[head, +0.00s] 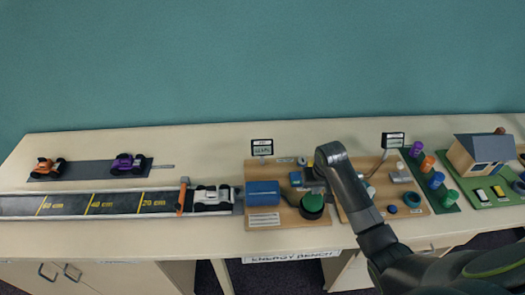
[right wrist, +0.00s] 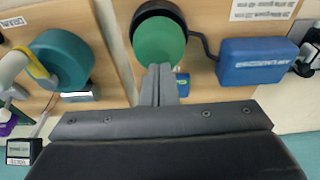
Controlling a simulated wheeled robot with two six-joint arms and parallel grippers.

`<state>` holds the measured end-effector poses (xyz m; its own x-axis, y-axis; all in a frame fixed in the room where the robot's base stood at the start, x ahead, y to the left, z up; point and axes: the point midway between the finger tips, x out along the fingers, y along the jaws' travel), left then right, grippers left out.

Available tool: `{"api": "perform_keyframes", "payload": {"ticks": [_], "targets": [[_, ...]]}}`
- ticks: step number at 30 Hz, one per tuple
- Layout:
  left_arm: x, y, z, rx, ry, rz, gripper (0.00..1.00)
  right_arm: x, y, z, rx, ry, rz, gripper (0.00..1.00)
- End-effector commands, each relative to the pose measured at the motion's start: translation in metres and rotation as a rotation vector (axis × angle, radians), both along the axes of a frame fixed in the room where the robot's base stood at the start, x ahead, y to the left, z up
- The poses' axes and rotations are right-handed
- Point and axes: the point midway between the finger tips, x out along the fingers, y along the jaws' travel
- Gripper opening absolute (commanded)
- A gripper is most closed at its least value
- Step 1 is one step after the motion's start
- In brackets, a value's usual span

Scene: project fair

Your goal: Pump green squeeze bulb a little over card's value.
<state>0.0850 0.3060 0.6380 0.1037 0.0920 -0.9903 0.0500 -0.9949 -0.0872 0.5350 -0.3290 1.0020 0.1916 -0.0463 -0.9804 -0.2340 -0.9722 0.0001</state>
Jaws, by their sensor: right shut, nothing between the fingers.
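The green squeeze bulb (head: 313,203), round with a dark base, sits at the front right of the left wooden board. It also shows in the right wrist view (right wrist: 158,40). My right gripper (right wrist: 160,70) is shut and empty, its fingertips overlapping the bulb's near edge in that view; I cannot tell whether they touch it. In the head view its arm hides part of the boards. A blue box (head: 263,192) beside the bulb is joined to it by a dark tube in the wrist view (right wrist: 265,62). A small card or display (head: 262,147) stands behind; its text is unreadable. My left gripper is out of view.
A second board (head: 411,211) with another display (head: 392,140) lies to the right, then a green strip with coloured cylinders and a model house (head: 482,152). A track (head: 105,205) with a white car (head: 213,197) lies left. Bare tabletop shows in front.

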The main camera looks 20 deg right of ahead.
Motion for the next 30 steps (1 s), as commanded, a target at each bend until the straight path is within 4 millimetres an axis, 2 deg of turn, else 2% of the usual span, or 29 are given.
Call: {"api": "perform_keyframes", "payload": {"ticks": [16, 30], "targets": [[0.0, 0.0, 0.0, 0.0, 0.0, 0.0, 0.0, 0.0, 0.0, 0.0, 0.0, -0.001, 0.0, 0.0], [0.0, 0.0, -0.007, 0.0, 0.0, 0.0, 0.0, 0.0, 0.0, -0.019, 0.0, 0.0, 0.0, 0.0]]}}
